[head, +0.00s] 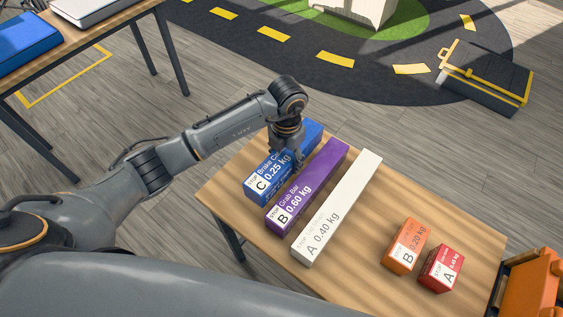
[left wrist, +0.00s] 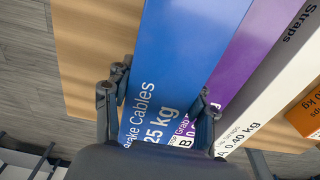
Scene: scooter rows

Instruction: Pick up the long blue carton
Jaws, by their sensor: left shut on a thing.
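The long blue carton (head: 265,178), marked C and 0.25 kg, lies on the wooden table at the left end of the row of cartons. My left gripper (head: 287,155) is over its middle with the fingers down at its sides. In the left wrist view the blue carton (left wrist: 180,65) lies between the two fingers (left wrist: 160,105), and they are shut on it. Whether the carton is lifted off the table cannot be told. My right gripper is not in view.
A purple carton (head: 308,188) lies close beside the blue one, then a long white carton (head: 340,205). Small orange (head: 404,246) and red (head: 441,269) boxes stand on the right of the table (head: 375,290). A black toolbox (head: 486,78) is on the floor.

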